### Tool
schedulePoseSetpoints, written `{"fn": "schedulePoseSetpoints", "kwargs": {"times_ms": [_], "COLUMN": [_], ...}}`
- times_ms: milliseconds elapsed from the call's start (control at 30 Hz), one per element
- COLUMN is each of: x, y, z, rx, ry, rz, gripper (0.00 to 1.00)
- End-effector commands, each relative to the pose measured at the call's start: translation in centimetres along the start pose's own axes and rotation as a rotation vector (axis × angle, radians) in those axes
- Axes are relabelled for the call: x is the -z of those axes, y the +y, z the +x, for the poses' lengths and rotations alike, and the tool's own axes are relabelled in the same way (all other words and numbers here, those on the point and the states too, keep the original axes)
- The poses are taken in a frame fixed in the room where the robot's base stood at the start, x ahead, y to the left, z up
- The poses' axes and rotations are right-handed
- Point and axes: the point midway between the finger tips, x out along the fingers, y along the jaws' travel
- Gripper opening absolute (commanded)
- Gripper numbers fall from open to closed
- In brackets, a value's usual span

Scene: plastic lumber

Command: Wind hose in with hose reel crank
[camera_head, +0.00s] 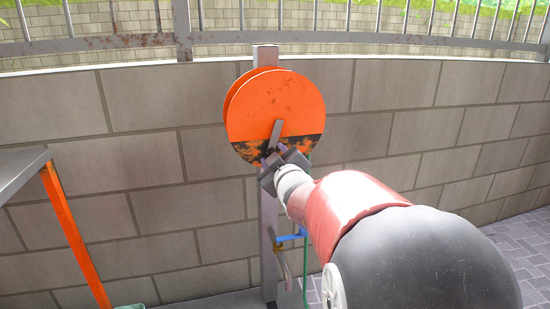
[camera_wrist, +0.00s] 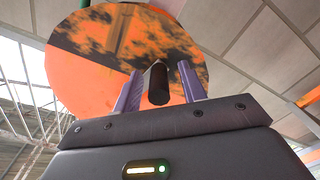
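The orange hose reel (camera_head: 275,103) is mounted on a grey post (camera_head: 268,235) in front of the block wall. Its disc has dark worn patches, which also show in the wrist view (camera_wrist: 75,70). A grey crank arm (camera_head: 274,135) lies across the front of the disc. In the wrist view, the dark crank handle (camera_wrist: 158,84) points at the camera between the two fingers of my gripper (camera_wrist: 158,88). The fingers stand apart with gaps visible on both sides of the handle. My gripper (camera_head: 271,165) is at the lower part of the reel. A green hose (camera_head: 306,265) hangs below, partly hidden by my arm.
A blue-handled tap (camera_head: 290,238) is on the post below the reel. A table with an orange leg (camera_head: 75,235) stands at the left. A metal railing (camera_head: 350,38) tops the wall. Paved floor (camera_head: 525,245) is clear at the right.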

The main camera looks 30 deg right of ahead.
Motion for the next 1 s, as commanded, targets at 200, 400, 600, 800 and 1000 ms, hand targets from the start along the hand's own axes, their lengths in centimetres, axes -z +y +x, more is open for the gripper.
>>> {"fn": "schedulePoseSetpoints", "kwargs": {"times_ms": [200, 400, 600, 800, 1000], "x": [0.0, 0.1, 0.1, 0.0, 0.0], "y": [0.1, 0.0, 0.0, 0.0, 0.0], "z": [-0.4, -3.2, -6.4, -7.8, -7.8], "rx": [-0.002, -0.002, -0.001, -0.001, 0.0], "ry": [0.001, 0.003, 0.003, 0.0, 0.0], "rz": [0.0, -0.001, 0.0, 0.0, 0.0], "gripper": [0.41, 0.41, 0.41, 0.41, 0.41]}}
